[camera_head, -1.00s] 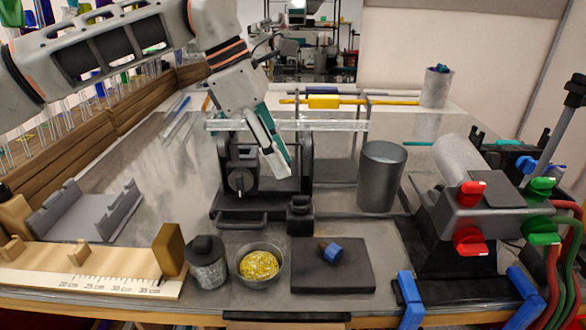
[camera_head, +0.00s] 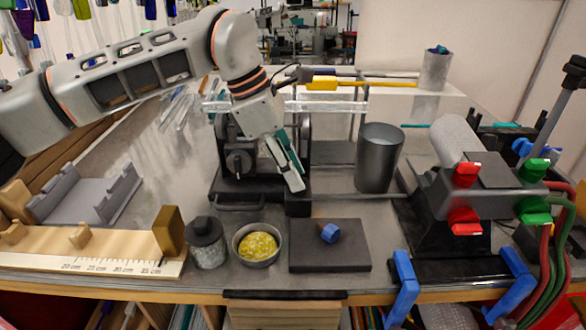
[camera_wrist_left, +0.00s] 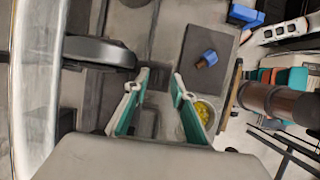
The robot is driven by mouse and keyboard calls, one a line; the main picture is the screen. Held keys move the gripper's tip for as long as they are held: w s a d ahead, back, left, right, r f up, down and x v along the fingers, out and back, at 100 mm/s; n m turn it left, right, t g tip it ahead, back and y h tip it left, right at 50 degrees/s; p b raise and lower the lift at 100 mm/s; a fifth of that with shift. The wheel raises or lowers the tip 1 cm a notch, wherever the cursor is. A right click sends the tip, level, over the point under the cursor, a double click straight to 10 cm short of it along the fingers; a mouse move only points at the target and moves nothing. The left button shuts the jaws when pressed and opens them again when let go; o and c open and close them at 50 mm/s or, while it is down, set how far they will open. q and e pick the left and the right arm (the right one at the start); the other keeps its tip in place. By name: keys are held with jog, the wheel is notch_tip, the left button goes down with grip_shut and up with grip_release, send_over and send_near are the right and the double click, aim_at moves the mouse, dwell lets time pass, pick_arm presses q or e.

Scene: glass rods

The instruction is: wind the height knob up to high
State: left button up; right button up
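The rod stand (camera_head: 218,186) is a black frame with a clear glass rod (camera_head: 330,107) lying across its top. A round dark knob (camera_head: 238,164) shows on its front left face. A small black block (camera_head: 298,207) stands at its front right; I cannot tell which part is the height knob. My left gripper (camera_head: 295,184) points down just above that block. In the left wrist view the left gripper (camera_wrist_left: 160,103) has its two teal-padded fingers apart, with nothing held between them. My right gripper is not seen in the head view.
In front are a lidded jar (camera_head: 206,245), a bowl of yellow bits (camera_head: 245,260) and a dark plate (camera_head: 350,258) with a blue-capped piece. A grey cup (camera_head: 378,160) stands right of the stand. A clamp machine with red and green knobs (camera_head: 466,175) is farther right.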

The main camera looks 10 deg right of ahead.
pick_arm(q)
grip_shut()
jog(key=n+b, duration=0.1)
jog(key=n+t+b, duration=0.1)
jog(key=b, duration=0.1)
jog(key=shift+s+f+n, duration=0.1)
jog(key=shift+f+n, duration=0.1)
jog(key=shift+n, duration=0.2)
jog(key=n+t+b, duration=0.1)
jog(key=n, duration=0.1)
jog(key=n+t+b, duration=0.1)
jog(key=n, duration=0.1)
jog(key=shift+s+r+n, duration=0.1)
jog(key=shift+s+n, duration=0.1)
jog(key=shift+n, duration=0.1)
jog(key=n, duration=0.1)
jog(key=n+t+y+b, duration=0.1)
jog(key=n, duration=0.1)
jog(key=shift+s+d+n, duration=0.15)
jog(key=shift+n, duration=0.15)
jog(key=n+y, duration=0.1)
jog(key=n, duration=0.1)
jog(key=n+t+y+b, duration=0.1)
jog(key=n, duration=0.2)
jog(key=shift+s+d+r, duration=0.1)
jog(key=shift+d+r, duration=0.05)
jog(key=shift+d, duration=0.05)
jog(key=shift+n, duration=0.4)
